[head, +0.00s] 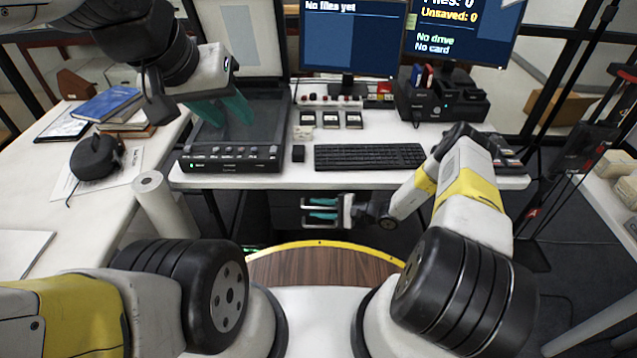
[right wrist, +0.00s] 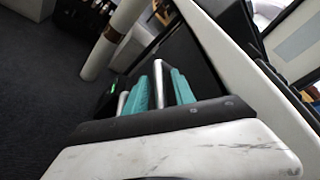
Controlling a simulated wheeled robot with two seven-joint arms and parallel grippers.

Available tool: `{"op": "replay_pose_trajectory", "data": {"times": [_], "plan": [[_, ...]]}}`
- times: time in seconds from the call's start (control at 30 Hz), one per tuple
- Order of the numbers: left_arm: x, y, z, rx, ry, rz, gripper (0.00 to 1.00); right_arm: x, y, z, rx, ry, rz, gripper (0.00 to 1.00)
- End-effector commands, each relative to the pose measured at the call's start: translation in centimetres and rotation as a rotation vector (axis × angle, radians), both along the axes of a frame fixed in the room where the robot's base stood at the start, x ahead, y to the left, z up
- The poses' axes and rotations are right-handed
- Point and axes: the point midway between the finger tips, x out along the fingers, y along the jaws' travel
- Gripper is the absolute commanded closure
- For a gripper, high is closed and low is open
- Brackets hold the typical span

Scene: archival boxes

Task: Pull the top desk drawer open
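The dark drawer unit (head: 284,212) is under the desk, with its front mostly shadowed. In the right wrist view, one silver handle bar (right wrist: 159,84) lies between the teal fingers of my right gripper (right wrist: 158,92), with visible gaps beside it. A second bar (right wrist: 122,103) lies left of the fingers. In the head view, my right gripper (head: 323,208) is at the drawer fronts below the desk, fingers apart. I cannot tell whether either finger touches the bar. My left gripper (head: 222,109) is open and empty above the flatbed scanner, far from the drawers.
The desk (head: 283,178) holds a scanner (head: 230,161), keyboard (head: 368,156), monitors and a black dock (head: 440,100). A white paper roll (head: 165,205) stands left of the drawers. A side table (head: 80,215) at left holds books and a black device.

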Motion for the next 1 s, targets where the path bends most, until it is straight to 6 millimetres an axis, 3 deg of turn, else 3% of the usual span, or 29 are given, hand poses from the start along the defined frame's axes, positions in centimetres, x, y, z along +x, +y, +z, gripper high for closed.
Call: {"op": "replay_pose_trajectory", "data": {"times": [0.03, 0.13, 1.0], "plan": [[0.00, 0.00, 0.00, 0.000, 0.000, 0.000, 0.64, 0.00, -0.01, 0.00, 0.000, 0.000, 0.000, 0.81], [0.00, 0.00, 0.00, 0.000, 0.000, 0.000, 0.64, -0.01, -0.01, 0.02, 0.000, 0.000, 0.000, 1.00], [0.00, 0.00, 0.00, 0.000, 0.000, 0.000, 0.64, 0.01, -0.03, 0.07, 0.001, -0.001, 0.001, 1.00]]}}
